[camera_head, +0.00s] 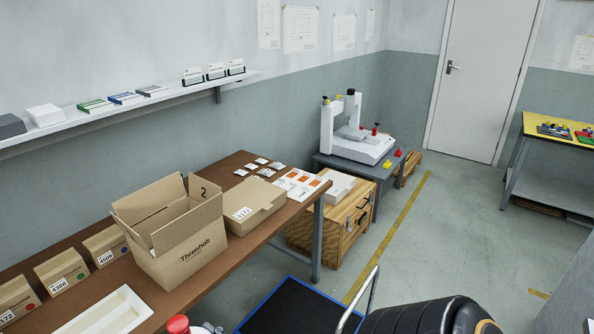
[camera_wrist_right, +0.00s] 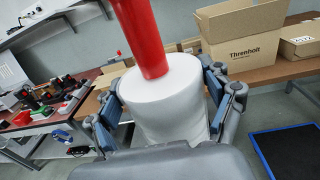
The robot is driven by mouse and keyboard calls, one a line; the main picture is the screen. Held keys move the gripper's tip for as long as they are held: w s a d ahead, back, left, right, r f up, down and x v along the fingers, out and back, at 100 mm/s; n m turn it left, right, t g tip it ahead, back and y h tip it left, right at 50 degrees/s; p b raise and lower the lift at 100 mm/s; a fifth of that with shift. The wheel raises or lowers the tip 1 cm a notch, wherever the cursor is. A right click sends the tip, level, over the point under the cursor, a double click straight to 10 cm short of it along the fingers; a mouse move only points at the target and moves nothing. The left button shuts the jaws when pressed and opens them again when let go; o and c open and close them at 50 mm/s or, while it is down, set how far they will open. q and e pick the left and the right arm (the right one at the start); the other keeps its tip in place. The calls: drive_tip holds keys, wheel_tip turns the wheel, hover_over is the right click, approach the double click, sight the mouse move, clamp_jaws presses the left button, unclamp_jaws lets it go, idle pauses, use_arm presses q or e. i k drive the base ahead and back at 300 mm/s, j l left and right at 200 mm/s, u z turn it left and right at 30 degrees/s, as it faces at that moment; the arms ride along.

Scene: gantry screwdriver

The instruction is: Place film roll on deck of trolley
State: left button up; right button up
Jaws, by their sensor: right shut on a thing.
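The film roll (camera_wrist_right: 168,98) is a white cylinder with a red core (camera_wrist_right: 140,35) sticking out of its top. My right gripper (camera_wrist_right: 163,103) is shut around it, with a finger on each side. The trolley deck (camera_head: 290,310) is black with a blue edge, to the right of the roll. It also shows at the lower right in the wrist view (camera_wrist_right: 288,150), apart from the roll. The deck's visible part is empty. My left gripper is not in view.
A metal trolley handle (camera_head: 361,299) rises at the deck's right side. The brown bench (camera_head: 232,262) with an open carton (camera_head: 170,230) and smaller boxes stands left of the deck. A wooden crate (camera_head: 328,229) stands behind the deck. The floor (camera_head: 430,235) beyond is mostly clear.

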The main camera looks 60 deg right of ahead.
sight(296, 302)
drive_tip(key=l+u, duration=0.1)
drive_tip(key=u, duration=0.3)
drive_tip(key=k+l+u, duration=0.1)
drive_tip(key=u, duration=0.25)
drive_tip(key=k+u, duration=0.1)
drive_tip(key=u, duration=0.3)
drive_tip(key=k+l, duration=0.25)
drive_tip(key=l, duration=0.2)
drive_tip(key=k+l, duration=0.25)
drive_tip(key=l, duration=0.2)
drive_tip(key=k+l, duration=0.25)
drive_tip(key=l, duration=0.2)
drive_tip(key=k+l, duration=0.25)
drive_tip(key=l, duration=0.2)
drive_tip(key=k+l, duration=0.25)
drive_tip(key=l, duration=0.2)
drive_tip(key=k+l, duration=0.25)
drive_tip(key=l, duration=0.2)
drive_tip(key=k+l, duration=0.25)
drive_tip(key=l, duration=0.2)
drive_tip(key=k+l, duration=0.25)
drive_tip(key=l, duration=0.2)
